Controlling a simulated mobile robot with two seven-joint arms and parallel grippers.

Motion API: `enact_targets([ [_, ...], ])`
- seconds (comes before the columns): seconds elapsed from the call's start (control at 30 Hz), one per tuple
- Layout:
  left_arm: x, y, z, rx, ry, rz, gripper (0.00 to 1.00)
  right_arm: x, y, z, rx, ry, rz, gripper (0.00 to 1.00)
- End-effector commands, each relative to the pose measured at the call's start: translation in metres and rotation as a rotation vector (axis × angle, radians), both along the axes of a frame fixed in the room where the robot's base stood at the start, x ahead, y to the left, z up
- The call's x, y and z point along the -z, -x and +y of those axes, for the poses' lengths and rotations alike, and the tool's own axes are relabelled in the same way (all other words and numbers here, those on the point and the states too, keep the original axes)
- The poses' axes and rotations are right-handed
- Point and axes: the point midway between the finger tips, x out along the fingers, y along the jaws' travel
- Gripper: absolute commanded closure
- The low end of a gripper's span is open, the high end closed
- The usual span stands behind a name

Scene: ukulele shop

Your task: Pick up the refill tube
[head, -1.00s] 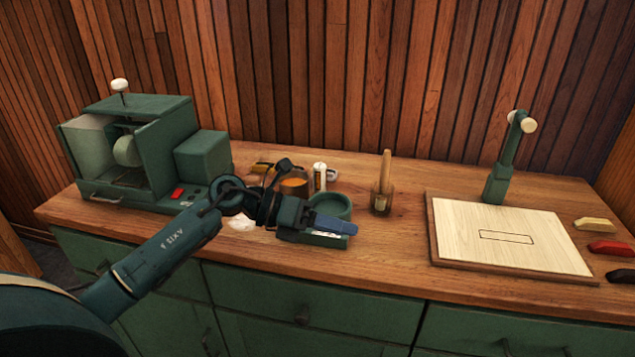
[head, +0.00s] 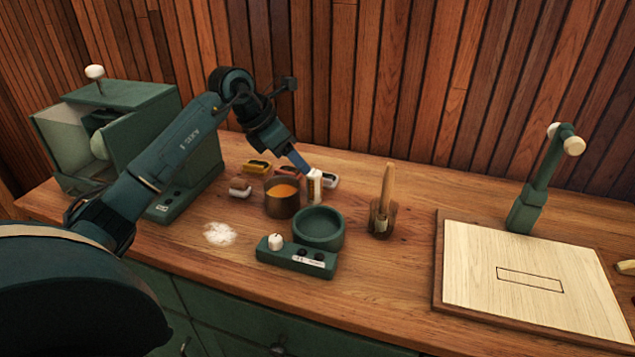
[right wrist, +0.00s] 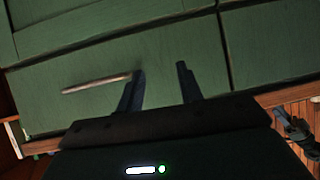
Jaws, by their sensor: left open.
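The refill tube looks to be the small white upright cylinder (head: 314,188) with a printed label, standing on the wooden counter in the head view. My left gripper (head: 303,164) points down at it from the upper left. Its blue fingers end at the tube's top and overlap it in the picture; I cannot tell whether they touch it or straddle it. The left gripper is open and holds nothing visible. My right gripper (right wrist: 158,88) shows in the right wrist view, its two dark fingers apart and empty, in front of green drawer fronts.
An amber-filled pot (head: 282,199) stands close left of the tube. A green round dish (head: 319,229) on a control box is in front. A brush in a jar (head: 382,215) stands right. White powder (head: 219,233) lies left. A pale board (head: 530,275) lies right.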

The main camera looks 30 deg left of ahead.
Motion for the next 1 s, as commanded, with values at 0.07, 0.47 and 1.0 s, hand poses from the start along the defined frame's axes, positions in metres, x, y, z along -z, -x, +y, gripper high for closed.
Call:
enact_targets([
  [0.07,0.013,-0.007,-0.006,0.0,0.005,0.002,0.42,0.002,0.005,-0.001,0.002,0.003,0.015,0.64],
  [0.47,0.048,-0.026,-0.016,0.0,0.005,0.002,0.42,0.004,0.008,-0.004,0.012,0.008,0.04,0.64],
  [1.0,0.083,-0.044,-0.023,0.001,0.002,-0.001,0.42,0.002,0.004,-0.007,0.024,0.014,0.044,0.64],
])
